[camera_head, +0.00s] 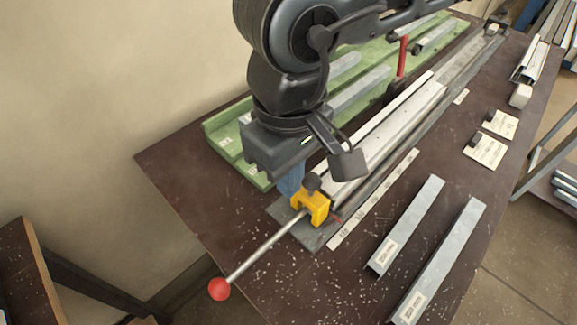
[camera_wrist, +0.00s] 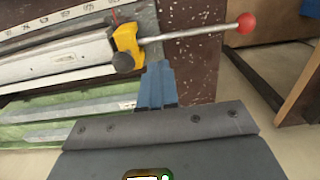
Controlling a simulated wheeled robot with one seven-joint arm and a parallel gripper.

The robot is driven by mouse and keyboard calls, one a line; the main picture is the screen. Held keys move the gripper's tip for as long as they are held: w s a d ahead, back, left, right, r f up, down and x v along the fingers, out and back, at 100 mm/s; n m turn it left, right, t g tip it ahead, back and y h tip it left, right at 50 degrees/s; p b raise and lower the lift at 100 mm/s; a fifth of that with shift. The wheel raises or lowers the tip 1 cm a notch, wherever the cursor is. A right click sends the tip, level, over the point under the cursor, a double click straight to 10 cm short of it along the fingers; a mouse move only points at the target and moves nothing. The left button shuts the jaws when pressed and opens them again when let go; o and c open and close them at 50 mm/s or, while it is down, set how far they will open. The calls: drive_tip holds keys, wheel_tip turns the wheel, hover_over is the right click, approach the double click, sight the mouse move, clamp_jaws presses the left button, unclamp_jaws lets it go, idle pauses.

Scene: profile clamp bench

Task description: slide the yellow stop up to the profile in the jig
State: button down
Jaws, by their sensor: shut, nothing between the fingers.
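The yellow stop (camera_head: 316,209) with a black knob sits at the near end of the jig (camera_head: 319,236). A steel rod with a red ball (camera_head: 219,289) runs out from it. The pale metal profile (camera_head: 395,130) lies lengthwise in the jig. The stop (camera_wrist: 125,40) is close to the profile's end (camera_wrist: 70,58) in the wrist view; I cannot tell whether they touch. Contact with the stop is unclear.
A green tray (camera_head: 222,150) with several metal profiles lies behind the jig, with a red upright handle (camera_head: 403,56) nearby. Two loose profiles (camera_head: 408,225) (camera_head: 440,262) lie on the dark bench in front. Labelled cards (camera_head: 484,151) lie at right.

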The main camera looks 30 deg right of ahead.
sight(311, 177)
drive_tip(key=shift+f+b, duration=0.45)
drive_tip(key=shift+f, duration=1.35)
drive_tip(key=shift+w+d+p, duration=0.2)
drive_tip(key=shift+d+p, duration=0.25)
drive_tip(key=shift+d, duration=0.45)
drive_tip(key=shift+w+d+p, duration=0.15)
drive_tip(key=shift+d+p, duration=0.25)
drive_tip(key=shift+d, duration=0.55)
drive_tip(key=shift+w+d+p, duration=0.2)
drive_tip(key=shift+d+p, duration=0.25)
drive_tip(key=shift+d, duration=0.45)
drive_tip(key=shift+w+d+f+b, duration=0.1)
drive_tip(key=shift+w+d+b, duration=0.05)
drive_tip(key=shift+d+b, duration=0.35)
drive_tip(key=shift+a, duration=0.1)
drive_tip(key=shift+s+a+b, duration=0.2)
drive_tip(key=shift+a+b, duration=0.2)
drive_tip(key=shift+a, duration=0.3)
drive_tip(key=shift+r+p, duration=1.1)
drive_tip(key=shift+r, duration=2.5)
drive_tip(key=shift+s, duration=0.1)
